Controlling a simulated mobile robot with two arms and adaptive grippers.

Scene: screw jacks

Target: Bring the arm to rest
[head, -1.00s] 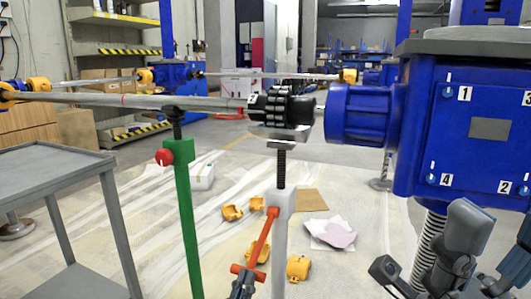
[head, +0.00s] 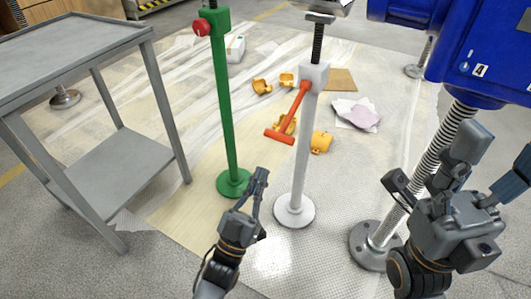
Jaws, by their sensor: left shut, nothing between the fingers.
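My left gripper (head: 258,190) is in the lower middle of the head view, pointing upward in the picture. Its fingers are together with nothing between them. It appears between the green screw jack (head: 223,110) and the white screw jack (head: 300,150); I cannot tell whether it touches either. The white jack has an orange crank handle (head: 292,112) on its left side. My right gripper (head: 433,155) is at the lower right with its fingers spread and empty. It appears in front of the grey threaded stand (head: 405,182) under the blue gearbox (head: 465,55), partly hiding that stand.
A grey two-shelf cart (head: 75,62) stands at the left. Yellow parts (head: 321,141), a cardboard piece (head: 340,80) and papers (head: 358,114) lie on the sheeted floor behind the white jack. A white box (head: 235,48) lies behind the green jack.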

